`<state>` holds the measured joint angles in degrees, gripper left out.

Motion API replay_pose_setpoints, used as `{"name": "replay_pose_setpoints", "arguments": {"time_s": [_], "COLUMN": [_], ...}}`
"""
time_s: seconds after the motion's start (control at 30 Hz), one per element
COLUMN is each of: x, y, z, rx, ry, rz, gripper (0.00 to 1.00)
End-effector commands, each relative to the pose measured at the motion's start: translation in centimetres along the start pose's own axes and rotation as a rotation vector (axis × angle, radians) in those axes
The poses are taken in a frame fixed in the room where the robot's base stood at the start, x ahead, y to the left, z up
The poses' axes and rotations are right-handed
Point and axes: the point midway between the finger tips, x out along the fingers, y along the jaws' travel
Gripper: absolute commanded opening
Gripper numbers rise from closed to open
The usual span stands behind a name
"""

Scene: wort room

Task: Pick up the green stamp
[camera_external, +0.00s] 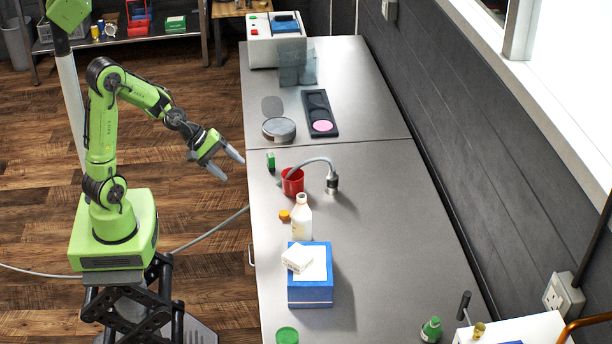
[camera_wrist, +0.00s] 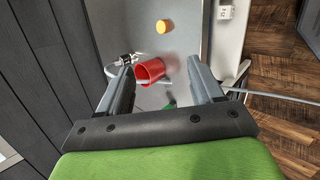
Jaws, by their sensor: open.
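The green stamp (camera_external: 271,161) stands upright near the left edge of the grey counter, just behind the red cup (camera_external: 292,181). My gripper (camera_external: 233,168) is open and empty, left of the stamp and apart from it, over the floor side of the counter edge. In the wrist view my gripper (camera_wrist: 170,78) shows two spread fingers, with the red cup (camera_wrist: 149,71) between them. A small green part, likely the stamp (camera_wrist: 170,106), shows just above the gripper's dark crossbar; most of it is hidden.
A grey curved-neck fixture (camera_external: 332,180) arches over by the cup. An orange cap (camera_external: 284,215), a white bottle (camera_external: 302,218) and a blue box (camera_external: 310,290) stand nearer the front. Behind are a round grey tin (camera_external: 279,130) and a black tray (camera_external: 319,100).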

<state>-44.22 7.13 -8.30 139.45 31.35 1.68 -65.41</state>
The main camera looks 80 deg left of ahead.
Motion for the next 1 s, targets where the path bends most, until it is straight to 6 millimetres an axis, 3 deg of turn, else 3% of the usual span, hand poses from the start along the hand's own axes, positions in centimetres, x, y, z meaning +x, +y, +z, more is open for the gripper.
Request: {"name": "replay_pose_setpoints", "arguments": {"time_s": [0.03, 0.1, 0.2, 0.3, 0.47, 0.8, 1.0], "x": [2.4, 4.0, 4.8, 4.5, 5.0, 12.0, 14.1], "y": [-0.9, -1.2, -2.1, -3.2, -3.0, 0.5, 1.6], "z": [-3.5, -7.8, -13.8, -17.8, -19.7, -21.7, -22.4], "rx": [-0.266, -0.638, -1.095, -1.387, -1.510, -1.500, -1.500], "ry": [-0.007, -0.029, -0.069, -0.105, -0.129, -0.125, -0.124], "rz": [0.068, 0.196, 0.380, 0.516, 0.578, 0.574, 0.574], "gripper": [0.66, 0.66, 0.66, 0.66, 0.66, 0.66, 0.66]}}
